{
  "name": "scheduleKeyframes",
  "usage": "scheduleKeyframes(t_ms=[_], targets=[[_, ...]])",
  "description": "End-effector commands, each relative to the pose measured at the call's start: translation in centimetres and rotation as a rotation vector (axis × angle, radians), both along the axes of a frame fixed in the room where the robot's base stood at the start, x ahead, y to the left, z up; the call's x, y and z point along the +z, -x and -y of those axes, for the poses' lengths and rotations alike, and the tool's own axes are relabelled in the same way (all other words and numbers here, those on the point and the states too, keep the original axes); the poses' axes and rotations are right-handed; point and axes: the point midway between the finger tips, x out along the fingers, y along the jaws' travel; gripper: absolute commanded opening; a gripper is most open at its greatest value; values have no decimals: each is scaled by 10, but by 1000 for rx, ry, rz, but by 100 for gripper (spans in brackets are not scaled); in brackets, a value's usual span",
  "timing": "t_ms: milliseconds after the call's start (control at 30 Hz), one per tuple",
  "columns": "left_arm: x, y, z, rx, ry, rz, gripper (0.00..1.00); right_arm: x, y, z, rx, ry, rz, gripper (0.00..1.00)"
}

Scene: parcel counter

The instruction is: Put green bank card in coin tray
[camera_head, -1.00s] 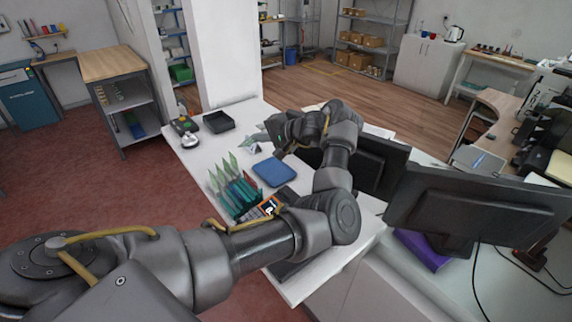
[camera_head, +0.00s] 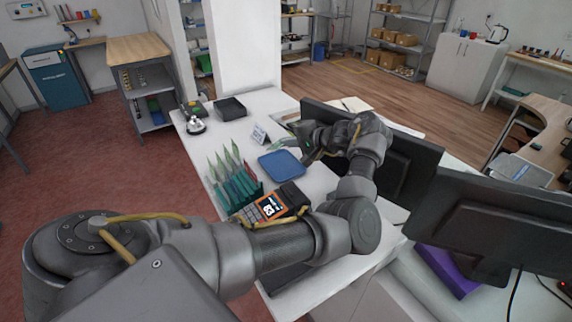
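My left arm reaches over the white counter from the lower left. Its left gripper (camera_head: 288,147) is beyond the blue tray (camera_head: 282,164), near the back monitor. A small thin greenish piece shows at its fingertips, too small to tell for sure as the green bank card. The finger gap is not clear. The blue tray is shallow, lies flat on the counter and looks empty. A black open tray (camera_head: 230,108) stands farther back on the counter; I cannot tell which of the two is the coin tray. My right gripper is not in view.
A green holder with upright leaflets (camera_head: 233,180) and a card terminal (camera_head: 270,207) stand in front of the blue tray. A small white sign (camera_head: 259,134) stands behind it. Two dark monitors (camera_head: 478,222) line the counter's right side.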

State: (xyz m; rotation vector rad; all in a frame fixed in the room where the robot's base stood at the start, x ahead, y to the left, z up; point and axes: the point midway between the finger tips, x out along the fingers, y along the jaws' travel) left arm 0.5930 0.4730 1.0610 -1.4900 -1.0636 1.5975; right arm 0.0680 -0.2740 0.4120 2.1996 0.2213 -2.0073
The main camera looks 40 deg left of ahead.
Motion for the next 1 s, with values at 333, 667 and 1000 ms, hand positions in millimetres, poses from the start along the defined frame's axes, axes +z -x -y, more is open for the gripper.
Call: scheduleKeyframes(t_ms=[333,667,1000], targets=[[-40,0,0,0,-1,0,0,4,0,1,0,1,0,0],[-73,0,0,-1,1,-2,0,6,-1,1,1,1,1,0],[-78,0,0,-1,1,1,0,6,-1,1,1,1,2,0]])
